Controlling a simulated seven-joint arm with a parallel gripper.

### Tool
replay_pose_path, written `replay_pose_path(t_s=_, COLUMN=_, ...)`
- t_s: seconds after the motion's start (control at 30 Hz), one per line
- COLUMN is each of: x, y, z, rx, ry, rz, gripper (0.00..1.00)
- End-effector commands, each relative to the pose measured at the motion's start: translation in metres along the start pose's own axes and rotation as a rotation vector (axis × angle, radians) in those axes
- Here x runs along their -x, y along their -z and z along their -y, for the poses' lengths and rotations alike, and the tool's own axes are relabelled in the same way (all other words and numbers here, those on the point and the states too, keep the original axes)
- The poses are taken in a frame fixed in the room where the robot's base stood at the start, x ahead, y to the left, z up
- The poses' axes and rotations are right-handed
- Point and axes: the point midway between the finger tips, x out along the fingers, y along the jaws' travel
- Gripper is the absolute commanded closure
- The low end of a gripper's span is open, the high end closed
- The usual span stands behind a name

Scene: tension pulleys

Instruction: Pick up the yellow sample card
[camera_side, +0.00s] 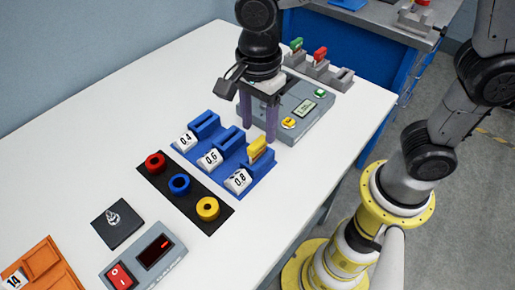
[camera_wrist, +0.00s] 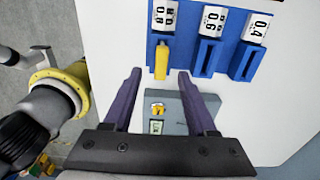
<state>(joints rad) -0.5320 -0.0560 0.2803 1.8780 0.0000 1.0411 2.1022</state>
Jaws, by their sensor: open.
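The yellow sample card (camera_side: 257,148) stands in the slot of the blue holder (camera_side: 225,155) marked 0.8, the one nearest the front. In the wrist view the yellow card (camera_wrist: 162,61) lies ahead of my gripper (camera_wrist: 157,72), roughly between the lines of its two fingers. My gripper (camera_side: 257,118) is open and empty, with its purple fingers pointing down. In the side view it is beside and behind the card, between the blue holder and the grey device. The fingers appear apart from the card.
A grey device (camera_side: 302,115) with a small screen and a yellow button is close behind my fingers. Grey holders (camera_side: 318,68) with green and red cards stand at the back. Red, blue and yellow rings (camera_side: 207,208) sit on a black strip in front. The white table (camera_side: 310,165) is clear at right.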

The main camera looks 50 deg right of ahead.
Motion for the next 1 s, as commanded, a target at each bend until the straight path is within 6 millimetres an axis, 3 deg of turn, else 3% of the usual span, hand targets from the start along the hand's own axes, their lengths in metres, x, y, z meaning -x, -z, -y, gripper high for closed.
replay_pose_path(t_s=0.17, x=-0.011, y=0.0, z=0.0, rx=0.0, ry=0.0, rz=0.0, gripper=0.43)
replay_pose_path(t_s=0.5, x=-0.054, y=-0.001, z=0.001, rx=0.0, ry=-0.001, rz=0.0, gripper=0.43)
replay_pose_path(t_s=0.8, x=-0.058, y=-0.001, z=0.002, rx=0.0, ry=0.002, rz=0.002, gripper=0.43)
replay_pose_path(t_s=1.0, x=-0.057, y=-0.001, z=0.002, rx=0.0, ry=0.002, rz=0.002, gripper=0.79)
